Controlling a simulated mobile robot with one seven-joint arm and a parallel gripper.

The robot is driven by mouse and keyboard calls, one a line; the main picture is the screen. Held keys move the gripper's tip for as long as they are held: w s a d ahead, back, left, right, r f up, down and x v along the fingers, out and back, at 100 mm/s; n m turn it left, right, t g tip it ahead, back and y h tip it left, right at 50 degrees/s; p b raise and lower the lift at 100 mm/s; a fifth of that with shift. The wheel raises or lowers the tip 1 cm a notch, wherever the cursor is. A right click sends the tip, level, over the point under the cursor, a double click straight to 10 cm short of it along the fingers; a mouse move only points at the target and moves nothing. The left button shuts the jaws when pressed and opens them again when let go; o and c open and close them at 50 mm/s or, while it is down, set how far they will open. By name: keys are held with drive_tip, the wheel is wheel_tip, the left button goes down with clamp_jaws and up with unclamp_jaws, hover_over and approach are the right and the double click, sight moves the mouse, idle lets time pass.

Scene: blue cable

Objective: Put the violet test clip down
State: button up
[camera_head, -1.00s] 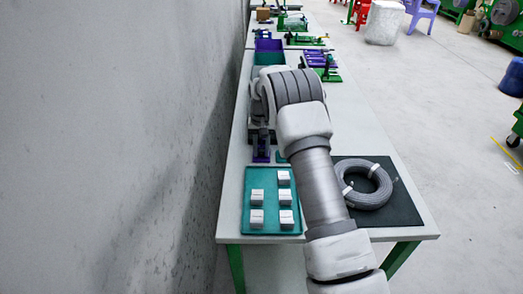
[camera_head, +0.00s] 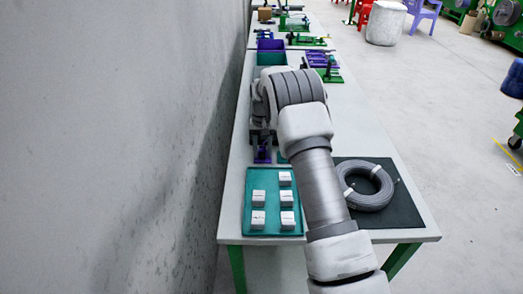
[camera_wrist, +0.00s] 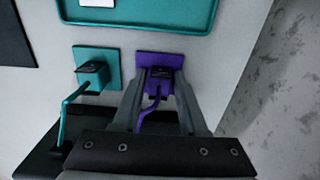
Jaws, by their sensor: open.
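The violet test clip (camera_wrist: 168,62) is a small block with a thin curved violet lead. It sits on a square violet plate at the middle of the wrist view, just short of the teal tray. My gripper (camera_wrist: 163,88) is open, with one grey finger on each side of the clip; whether either finger touches it I cannot tell.
A teal tray (camera_head: 249,204) holds several white boxes. A grey cable coil (camera_head: 368,187) lies on a black mat (camera_head: 408,214). A dark surface (camera_wrist: 35,163) lies at the wrist view's lower left. The wall (camera_head: 150,150) runs close along the table's left edge.

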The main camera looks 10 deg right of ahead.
wheel_tip(320, 180, up, 12)
drive_tip(key=p, duration=0.2)
wheel_tip(320, 180, up, 12)
drive_tip(key=t, duration=0.1)
hover_over(263, 150)
drive_tip(key=s, duration=0.7)
drive_tip(key=s+r+t, duration=0.1)
drive_tip(key=s+r, duration=0.2)
drive_tip(key=s, duration=0.4)
drive_tip(key=s+r+n+t, duration=0.1)
drive_tip(key=s+r, duration=0.2)
drive_tip(key=s, duration=0.3)
drive_tip(key=s+r+t, duration=0.1)
drive_tip(key=s+r, duration=0.2)
drive_tip(key=s, duration=0.4)
drive_tip(key=s+f+n+t, duration=0.1)
drive_tip(key=s+f, duration=0.3)
drive_tip(key=s, duration=0.9)
drive_tip(key=shift+s+t, duration=0.2)
drive_tip(key=shift+t, duration=0.1)
